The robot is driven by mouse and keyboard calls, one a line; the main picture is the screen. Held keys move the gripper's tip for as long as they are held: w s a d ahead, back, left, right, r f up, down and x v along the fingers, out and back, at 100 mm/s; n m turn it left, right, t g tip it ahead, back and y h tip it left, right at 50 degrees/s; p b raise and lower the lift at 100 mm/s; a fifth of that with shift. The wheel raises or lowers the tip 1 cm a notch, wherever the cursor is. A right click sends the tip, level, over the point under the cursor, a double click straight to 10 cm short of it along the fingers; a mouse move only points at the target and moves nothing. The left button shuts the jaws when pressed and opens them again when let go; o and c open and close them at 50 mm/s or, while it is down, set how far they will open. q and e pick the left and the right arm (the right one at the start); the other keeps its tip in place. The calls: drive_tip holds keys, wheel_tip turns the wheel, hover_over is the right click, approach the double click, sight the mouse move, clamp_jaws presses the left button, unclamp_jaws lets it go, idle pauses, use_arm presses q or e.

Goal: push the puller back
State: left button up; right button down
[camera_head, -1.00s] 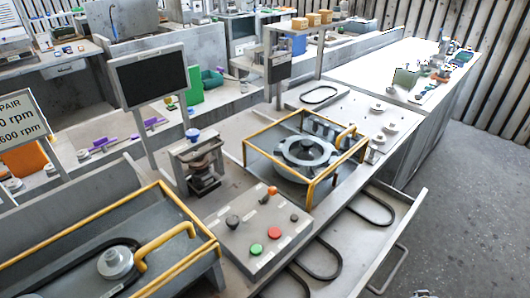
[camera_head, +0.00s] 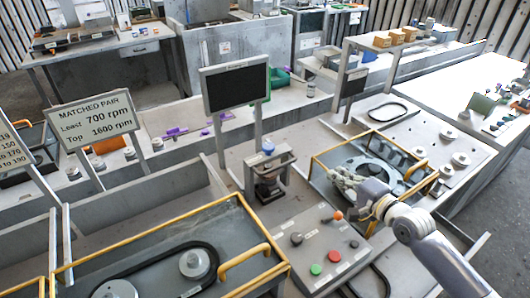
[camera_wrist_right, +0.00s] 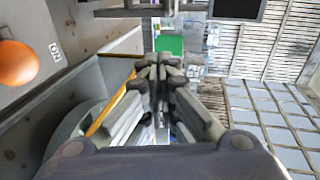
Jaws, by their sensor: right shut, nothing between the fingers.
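My right arm comes in from the lower right in the head view. My right gripper (camera_head: 338,174) is shut and empty, just above the near left side of the yellow-railed bay. In the right wrist view its fingers (camera_wrist_right: 163,68) meet with nothing between them. The round grey housing (camera_head: 398,162) in that bay is partly hidden by the gripper. I cannot tell for certain which part is the puller. My left gripper is not in view.
The control panel (camera_head: 297,255) lies in front of the bay, with red and green buttons and an orange knob (camera_head: 338,215). The knob also shows close at the left of the wrist view (camera_wrist_right: 15,62). A dark monitor (camera_head: 236,88) stands behind. Yellow rails (camera_head: 318,158) edge the bay.

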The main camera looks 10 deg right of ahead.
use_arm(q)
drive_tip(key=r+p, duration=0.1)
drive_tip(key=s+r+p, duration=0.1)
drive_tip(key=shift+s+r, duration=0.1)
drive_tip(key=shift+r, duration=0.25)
use_arm(e)
drive_tip(key=w+a+f+g, duration=0.1)
drive_tip(key=w+a+f, duration=0.4)
drive_tip(key=w+a, duration=0.3)
drive_tip(key=w, duration=0.3)
drive_tip(key=shift+w+a+y, duration=0.15)
drive_tip(key=shift+w+y, duration=0.1)
drive_tip(key=shift+y, duration=0.15)
drive_tip(key=shift+f, duration=0.1)
use_arm(q)
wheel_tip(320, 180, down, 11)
drive_tip(key=b, duration=1)
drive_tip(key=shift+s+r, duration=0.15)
use_arm(e)
drive_tip(key=w+a, duration=0.5)
drive_tip(key=w, duration=0.7)
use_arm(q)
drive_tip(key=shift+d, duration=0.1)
use_arm(e)
drive_tip(key=shift+r, duration=0.2)
